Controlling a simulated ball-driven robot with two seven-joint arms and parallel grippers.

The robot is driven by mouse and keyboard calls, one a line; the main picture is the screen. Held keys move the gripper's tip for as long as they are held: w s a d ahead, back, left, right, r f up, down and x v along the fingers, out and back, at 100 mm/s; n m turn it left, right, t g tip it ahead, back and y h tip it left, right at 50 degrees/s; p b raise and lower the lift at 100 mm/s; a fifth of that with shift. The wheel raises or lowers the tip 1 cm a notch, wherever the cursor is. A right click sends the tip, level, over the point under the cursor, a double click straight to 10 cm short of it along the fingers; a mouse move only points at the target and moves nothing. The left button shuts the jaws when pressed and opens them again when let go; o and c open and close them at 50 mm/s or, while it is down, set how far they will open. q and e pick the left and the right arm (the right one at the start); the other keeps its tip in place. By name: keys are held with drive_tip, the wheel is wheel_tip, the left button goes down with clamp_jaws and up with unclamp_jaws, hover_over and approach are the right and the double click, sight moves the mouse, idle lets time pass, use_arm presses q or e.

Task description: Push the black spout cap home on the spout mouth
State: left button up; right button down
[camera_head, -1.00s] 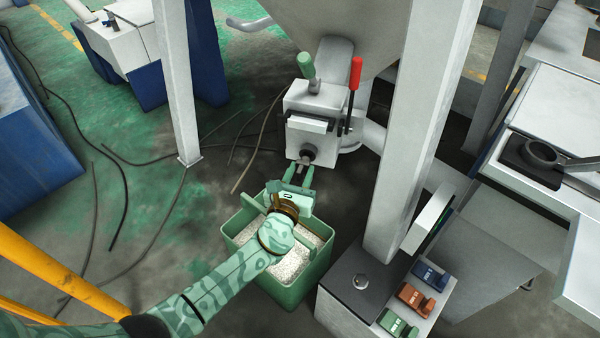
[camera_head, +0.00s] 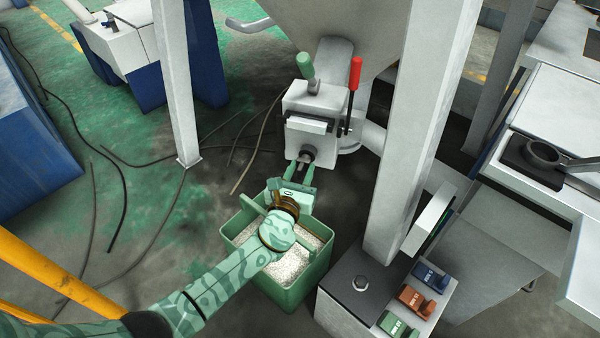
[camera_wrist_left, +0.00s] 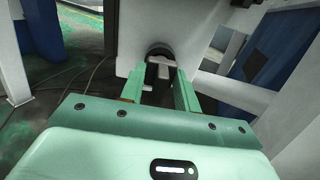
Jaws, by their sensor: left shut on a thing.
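The black spout cap (camera_head: 308,153) is at the spout mouth, low on the front of the pale grey machine block (camera_head: 310,115). My left gripper (camera_head: 303,166) is in front of it, with its green fingers pointing at the block. In the left wrist view, the dark round cap (camera_wrist_left: 160,51) shows against the pale face. A light grey piece in front of it lies between the fingertips of my left gripper (camera_wrist_left: 160,76), which are shut on it. The spout mouth is hidden behind the cap, so I cannot tell how far on it sits. My right gripper is not in view.
A green bin of white pellets (camera_head: 318,270) stands below my left gripper. A grey post (camera_head: 418,130) and a switch box (camera_head: 345,313) stand to the right.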

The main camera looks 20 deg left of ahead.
use_arm(q)
drive_tip(key=shift+w+b, duration=0.3)
drive_tip(key=shift+w, duration=0.55)
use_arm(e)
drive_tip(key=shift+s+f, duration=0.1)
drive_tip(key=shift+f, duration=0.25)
use_arm(q)
drive_tip(key=o, duration=1)
drive_tip(key=shift+w, duration=0.1)
drive_tip(key=shift+o, duration=0.2)
drive_tip(key=s, duration=0.1)
drive_tip(key=s+p, duration=0.1)
drive_tip(key=s, duration=0.1)
drive_tip(key=s+p, duration=0.1)
drive_tip(key=shift+s+d+r, duration=0.1)
drive_tip(key=shift+s+r, duration=0.2)
drive_tip(key=shift+s, duration=0.05)
drive_tip(key=s+d+p, duration=0.1)
drive_tip(key=s+p, duration=0.2)
drive_tip(key=s, duration=0.8)
drive_tip(key=shift+s+f, duration=0.3)
drive_tip(key=shift+f, duration=0.05)
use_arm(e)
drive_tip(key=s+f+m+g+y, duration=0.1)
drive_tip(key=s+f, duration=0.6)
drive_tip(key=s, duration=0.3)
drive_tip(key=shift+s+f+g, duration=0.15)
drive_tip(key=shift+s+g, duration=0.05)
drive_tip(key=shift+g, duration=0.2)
